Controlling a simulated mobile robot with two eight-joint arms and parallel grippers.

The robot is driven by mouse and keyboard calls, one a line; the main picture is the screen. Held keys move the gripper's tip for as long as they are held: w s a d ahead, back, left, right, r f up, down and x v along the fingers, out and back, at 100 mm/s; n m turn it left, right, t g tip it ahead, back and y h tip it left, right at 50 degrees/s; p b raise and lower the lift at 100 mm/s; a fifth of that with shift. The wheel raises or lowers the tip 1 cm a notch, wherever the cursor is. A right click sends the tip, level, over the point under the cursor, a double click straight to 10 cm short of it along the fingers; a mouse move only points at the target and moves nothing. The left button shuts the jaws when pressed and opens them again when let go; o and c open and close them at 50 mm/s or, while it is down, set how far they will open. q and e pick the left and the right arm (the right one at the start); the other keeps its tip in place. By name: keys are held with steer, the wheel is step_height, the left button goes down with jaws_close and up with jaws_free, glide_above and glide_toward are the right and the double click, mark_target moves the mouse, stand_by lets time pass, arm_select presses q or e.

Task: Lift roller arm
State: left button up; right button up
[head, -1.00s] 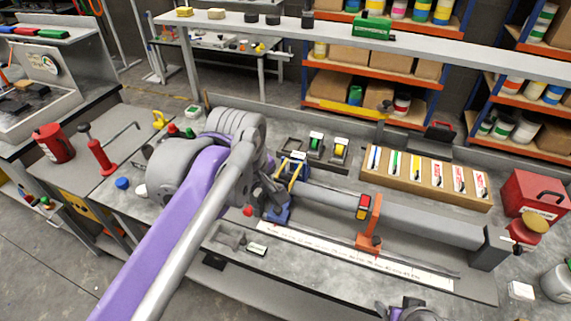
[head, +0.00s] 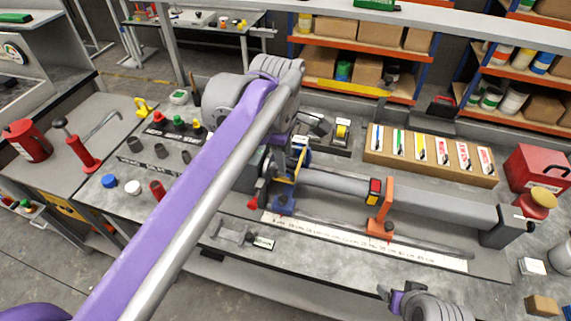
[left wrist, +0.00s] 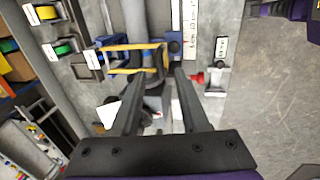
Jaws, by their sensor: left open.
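What looks like the roller arm, a thin yellow bar (head: 301,163), stands by the blue support (head: 284,204) at the left end of the grey tube (head: 335,184). In the left wrist view the yellow bar (left wrist: 125,47) runs in from the left, just beyond the fingertips. My left gripper (left wrist: 166,76) is open, its two dark fingers pointing at the bar's right end and a dark round part. Contact with the bar cannot be told. In the head view my left arm partly hides this spot. My right gripper (head: 398,294) shows only partly at the bottom edge.
An orange clamp (head: 380,212) stands at the tube, behind a white ruler strip (head: 365,243). A wooden rack of cards (head: 430,158) is behind it. A red box (head: 537,170) is at right. Several small cups and buttons sit left of my arm.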

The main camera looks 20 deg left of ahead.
arm_select(q)
steer(key=shift+w+f, duration=0.2)
steer(key=shift+f, duration=0.8)
steer(key=shift+w+f, duration=0.2)
steer(key=shift+f, duration=0.8)
jaws_close()
